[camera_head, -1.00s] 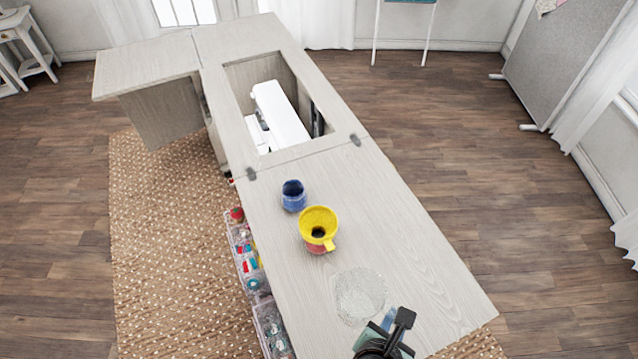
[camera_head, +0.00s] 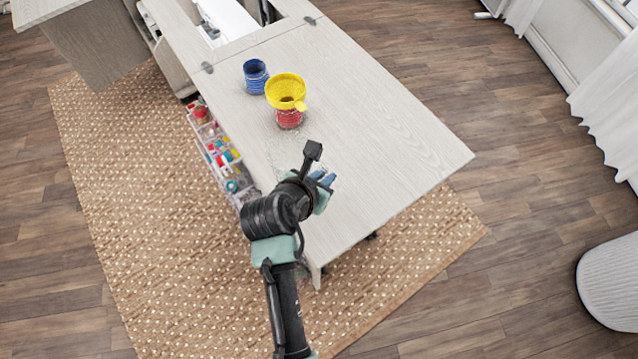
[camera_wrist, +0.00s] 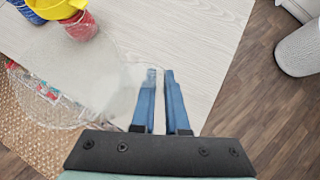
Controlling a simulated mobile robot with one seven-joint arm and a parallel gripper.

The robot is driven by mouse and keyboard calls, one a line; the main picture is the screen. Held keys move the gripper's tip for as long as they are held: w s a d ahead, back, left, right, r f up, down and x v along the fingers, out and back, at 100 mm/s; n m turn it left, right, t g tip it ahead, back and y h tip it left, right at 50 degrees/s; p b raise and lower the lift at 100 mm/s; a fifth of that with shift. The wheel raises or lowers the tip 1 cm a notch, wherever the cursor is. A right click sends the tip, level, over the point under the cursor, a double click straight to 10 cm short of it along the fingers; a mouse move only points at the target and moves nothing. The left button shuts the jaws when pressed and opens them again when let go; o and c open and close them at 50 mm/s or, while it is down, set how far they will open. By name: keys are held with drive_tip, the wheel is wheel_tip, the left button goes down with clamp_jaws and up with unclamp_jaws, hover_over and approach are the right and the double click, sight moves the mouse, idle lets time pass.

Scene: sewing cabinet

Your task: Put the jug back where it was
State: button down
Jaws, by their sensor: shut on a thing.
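The jug is clear glass and hard to see. In the wrist view the jug (camera_wrist: 85,85) is a wide, see-through round shape left of my fingers. My gripper (camera_wrist: 160,74) is shut on its side, seemingly at the handle, with a narrow gap between the blue fingers. In the head view the jug (camera_head: 284,152) shows faintly beyond my gripper (camera_head: 326,180), partly hidden by my wrist. I cannot tell whether its base touches the table (camera_head: 380,135). A red jar (camera_head: 289,118) with a yellow funnel (camera_head: 286,90) on top stands just beyond the jug.
A blue jar (camera_head: 256,76) stands left of the funnel. The sewing machine (camera_head: 228,18) sits in the cabinet opening further back. Clear bins of supplies (camera_head: 222,155) hang along the left table edge. The right part of the tabletop is bare.

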drive_tip(key=w+d+r+m+b, duration=0.1)
drive_tip(key=w+d+b, duration=0.1)
drive_tip(key=w+d, duration=0.25)
drive_tip(key=shift+h, duration=0.4)
drive_tip(key=f, duration=0.6)
drive_tip(key=f+b, duration=0.1)
drive_tip(key=f, duration=0.2)
drive_tip(key=shift+s+d+f, duration=0.3)
drive_tip(key=shift+s, duration=0.1)
drive_tip(key=shift+f, duration=0.15)
drive_tip(key=c, duration=0.9)
unclamp_jaws()
